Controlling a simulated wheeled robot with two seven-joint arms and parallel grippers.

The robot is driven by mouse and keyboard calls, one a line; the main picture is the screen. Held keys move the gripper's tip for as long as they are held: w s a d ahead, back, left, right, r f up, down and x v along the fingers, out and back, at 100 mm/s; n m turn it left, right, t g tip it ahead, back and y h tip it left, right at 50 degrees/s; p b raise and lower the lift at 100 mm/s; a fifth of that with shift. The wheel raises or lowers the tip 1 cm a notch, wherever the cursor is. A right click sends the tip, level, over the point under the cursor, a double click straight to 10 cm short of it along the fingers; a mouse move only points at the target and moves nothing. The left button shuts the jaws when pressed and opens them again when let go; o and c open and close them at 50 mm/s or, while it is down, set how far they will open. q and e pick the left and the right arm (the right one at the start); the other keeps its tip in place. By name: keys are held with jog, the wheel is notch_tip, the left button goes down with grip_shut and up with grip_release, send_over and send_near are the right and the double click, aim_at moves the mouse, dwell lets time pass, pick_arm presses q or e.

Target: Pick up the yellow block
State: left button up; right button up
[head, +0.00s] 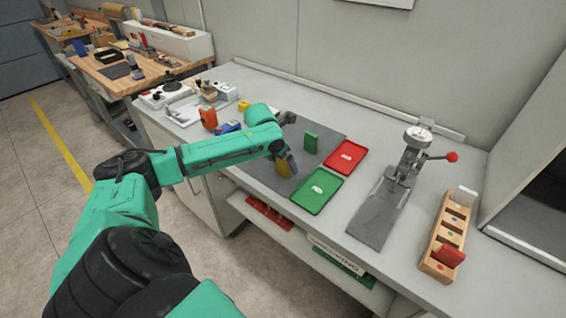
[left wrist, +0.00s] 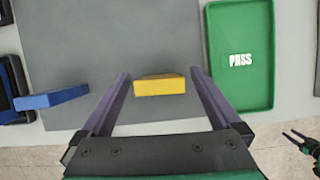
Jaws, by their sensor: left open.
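The yellow block (left wrist: 160,86) lies on the dark grey mat (left wrist: 110,40), near the mat's front edge in the left wrist view. My left gripper (left wrist: 158,82) is open, with one finger on each side of the block and a gap to each. In the head view my left gripper (head: 284,163) is low over the mat, and a bit of yellow (head: 292,163) shows beside its fingers. My right gripper (left wrist: 297,136) shows small at the lower right of the left wrist view; its jaw opening is unclear.
A green block (head: 310,142) stands on the mat. A green PASS tray (head: 316,192) and a red tray (head: 346,157) lie to its right. A blue block (left wrist: 50,98) lies left in the wrist view. A press (head: 405,165) and wooden rack (head: 436,262) stand farther right.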

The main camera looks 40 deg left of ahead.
pick_arm(q)
jog(key=c, duration=1.4)
jog(key=shift+c, duration=0.2)
